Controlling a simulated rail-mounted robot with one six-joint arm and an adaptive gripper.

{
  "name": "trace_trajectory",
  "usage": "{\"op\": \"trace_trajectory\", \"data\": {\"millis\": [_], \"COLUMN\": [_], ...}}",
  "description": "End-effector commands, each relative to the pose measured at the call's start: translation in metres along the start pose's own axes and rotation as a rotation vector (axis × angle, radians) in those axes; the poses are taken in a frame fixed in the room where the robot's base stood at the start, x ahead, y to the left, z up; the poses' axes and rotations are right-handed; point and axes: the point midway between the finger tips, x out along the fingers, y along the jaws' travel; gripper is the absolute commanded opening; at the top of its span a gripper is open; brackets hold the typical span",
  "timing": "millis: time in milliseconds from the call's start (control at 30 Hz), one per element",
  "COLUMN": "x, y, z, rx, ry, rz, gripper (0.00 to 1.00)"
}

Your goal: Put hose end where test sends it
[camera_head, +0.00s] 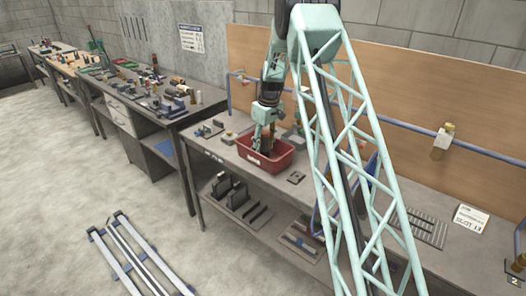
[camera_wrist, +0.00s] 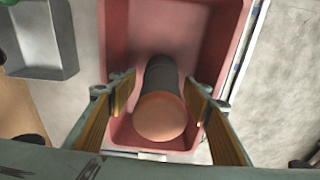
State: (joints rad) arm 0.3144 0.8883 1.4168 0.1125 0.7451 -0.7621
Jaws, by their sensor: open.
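My gripper (camera_head: 268,120) reaches down over a red bin (camera_head: 282,162) on the workbench. In the wrist view my gripper (camera_wrist: 160,97) is open, with its two ribbed fingers on either side of a dark cylinder with a copper-coloured round end (camera_wrist: 160,117). The cylinder stands or lies inside the red bin (camera_wrist: 228,30); clear gaps show beside it, so the fingers do not appear closed on it. In the head view the copper-coloured piece (camera_head: 267,144) is partly hidden by the fingers. A blue hose or pipe (camera_head: 400,126) runs along the back board, with a brass fitting (camera_head: 442,138) on it.
A printed card (camera_head: 470,218) and a slotted grate (camera_head: 428,228) lie on the bench at right. Small parts lie around the bin. A grey tray (camera_wrist: 40,45) shows at the wrist view's upper left. More cluttered benches (camera_head: 150,90) stand at left; floor rails (camera_head: 130,255) lie below.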

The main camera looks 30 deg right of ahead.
Motion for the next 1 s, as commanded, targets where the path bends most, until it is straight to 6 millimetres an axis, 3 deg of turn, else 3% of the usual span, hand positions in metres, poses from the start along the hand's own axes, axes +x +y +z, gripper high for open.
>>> {"op": "trace_trajectory", "data": {"millis": [500,733,1000], "x": [-0.073,-0.091,-0.094], "y": [0.000,0.000,0.000], "z": [0.000,0.000,0.000], "rx": [0.000,0.000,0.000], "ry": [0.000,0.000,-0.001], "rz": [0.000,0.000,0.000], "gripper": [0.45,0.45,0.45]}}
